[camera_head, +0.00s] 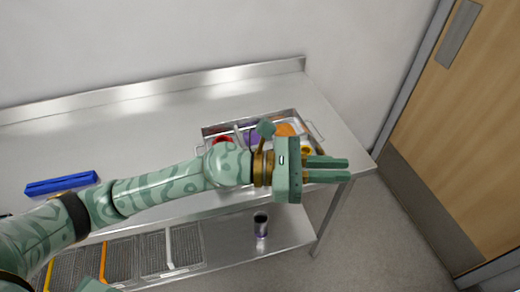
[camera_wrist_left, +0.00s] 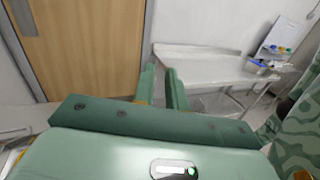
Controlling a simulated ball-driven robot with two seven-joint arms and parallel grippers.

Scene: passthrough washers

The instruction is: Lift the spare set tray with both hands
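The spare set tray (camera_head: 218,129) is a shallow metal tray on the right end of the steel bench in the head view. It holds red, purple, orange and yellow items, and a wire handle (camera_head: 316,132) sticks out at its right end. My left gripper (camera_head: 342,169) is open and empty, its fingers pointing right over the bench's front right corner. My left wrist and gripper hide the tray's front part. In the left wrist view the two green fingers (camera_wrist_left: 161,88) stand apart with nothing between them. My right gripper is not in view.
The steel bench (camera_head: 130,125) is mostly bare, with a blue object (camera_head: 60,184) at left. Its lower shelf holds wire baskets (camera_head: 152,252) and a dark cup (camera_head: 261,225). A wooden door (camera_head: 450,130) stands at right. The left wrist view shows another table (camera_wrist_left: 205,68).

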